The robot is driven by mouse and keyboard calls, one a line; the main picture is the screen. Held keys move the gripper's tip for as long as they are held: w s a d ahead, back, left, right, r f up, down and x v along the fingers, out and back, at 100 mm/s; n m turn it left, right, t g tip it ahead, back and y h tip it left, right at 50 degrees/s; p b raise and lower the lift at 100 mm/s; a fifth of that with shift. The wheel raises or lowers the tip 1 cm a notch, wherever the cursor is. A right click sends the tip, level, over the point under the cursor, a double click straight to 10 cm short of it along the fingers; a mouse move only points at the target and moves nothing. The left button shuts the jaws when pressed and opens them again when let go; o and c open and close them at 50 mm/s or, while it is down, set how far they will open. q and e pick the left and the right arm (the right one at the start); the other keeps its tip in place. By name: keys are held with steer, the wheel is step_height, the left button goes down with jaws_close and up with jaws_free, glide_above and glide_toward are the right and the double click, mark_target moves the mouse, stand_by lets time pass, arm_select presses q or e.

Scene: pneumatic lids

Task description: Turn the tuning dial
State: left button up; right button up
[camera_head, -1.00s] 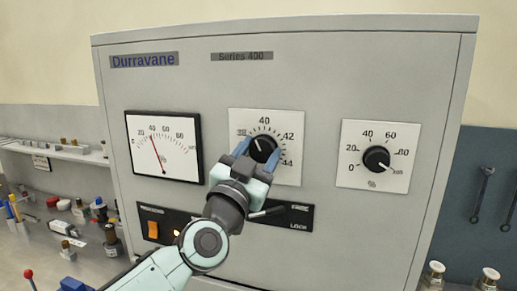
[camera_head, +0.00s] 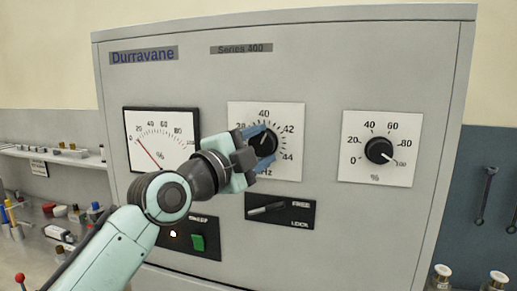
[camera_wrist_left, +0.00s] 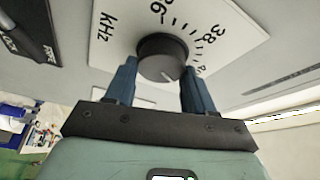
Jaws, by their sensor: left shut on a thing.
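The tuning dial is the black knob (camera_head: 262,143) on the middle white plate marked kHz, with numbers about 38 to 44 around it. My left gripper (camera_head: 254,149) reaches it from the lower left, its blue fingers on either side of the knob. In the left wrist view the fingers (camera_wrist_left: 160,88) flank the round knob (camera_wrist_left: 160,55), shut on it. The knob's pale pointer seems to point up near 40 in the head view. My right gripper is not in view.
A second knob (camera_head: 379,151) with a percent scale sits on the right. Below the dial is a FREE/LOCK lever panel (camera_head: 281,218). A cluttered bench lies left.

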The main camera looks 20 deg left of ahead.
arm_select(q)
steer(key=shift+m+g+p, duration=0.8)
steer(key=shift+m+p, duration=0.15)
steer(key=shift+m, duration=1.25)
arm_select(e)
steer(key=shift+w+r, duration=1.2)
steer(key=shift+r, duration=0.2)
arm_select(q)
steer(key=o, duration=1)
steer(key=shift+w, duration=0.1)
steer(key=shift+o, duration=0.2)
steer(key=b+v, duration=0.4)
steer(key=v, duration=0.9)
steer(key=shift+s+r, duration=0.2)
steer(key=shift+s, duration=0.05)
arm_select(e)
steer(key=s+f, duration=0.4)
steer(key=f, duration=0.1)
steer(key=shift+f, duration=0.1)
